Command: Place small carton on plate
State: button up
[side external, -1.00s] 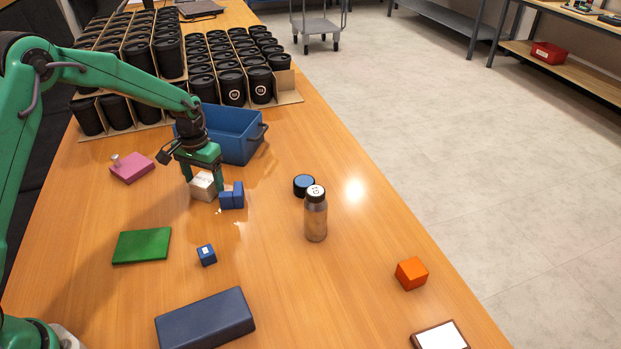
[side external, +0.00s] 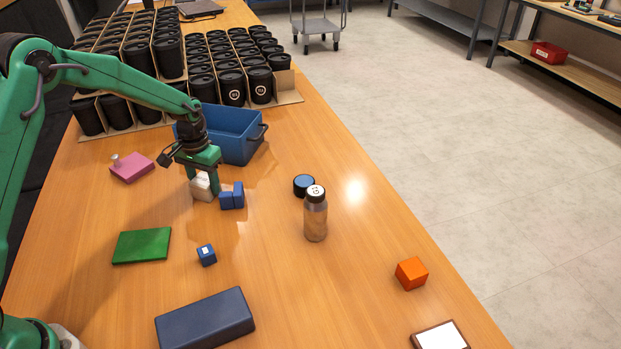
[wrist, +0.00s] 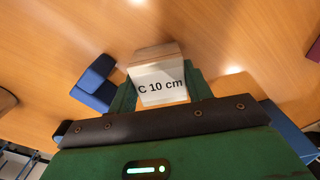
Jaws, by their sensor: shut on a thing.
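The small carton (side external: 201,190), a pale box, sits on the table below my arm. In the wrist view the carton (wrist: 160,83) shows a white top printed "C 10 cm" and a tan side. My gripper (side external: 203,182) is down over it. In the wrist view the fingers of my gripper (wrist: 161,88) lie at its left and right sides, shut on it. No round dish shows; a flat green square slab (side external: 142,245) and a white-topped square with a dark edge (side external: 440,337) lie on the table, and I cannot tell which is the plate.
A blue block (side external: 232,196) stands close right of the carton, and a blue bin (side external: 237,136) is behind. A pink block (side external: 131,167), small blue cube (side external: 206,255), bottle (side external: 316,214), orange cube (side external: 411,273) and dark slab (side external: 205,318) are spread about.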

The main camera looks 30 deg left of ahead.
aim_at(204, 180)
jog(key=shift+r, duration=0.15)
jog(key=shift+r, duration=0.5)
jog(key=r, duration=0.3)
jog(key=shift+s+d+r, duration=0.1)
jog(key=shift+d+r, duration=0.05)
jog(key=shift+d, duration=0.1)
jog(key=s+d+r, duration=0.5)
jog(key=d+r, duration=0.1)
jog(key=d, duration=0.4)
jog(key=shift+r, duration=0.2)
jog(key=s+a+r+n, duration=0.1)
jog(key=s+n, duration=0.7)
jog(key=s, duration=1.1)
jog(key=shift+s+a+r, duration=0.15)
jog(key=shift+s+a, duration=0.05)
jog(key=shift+a, duration=0.1)
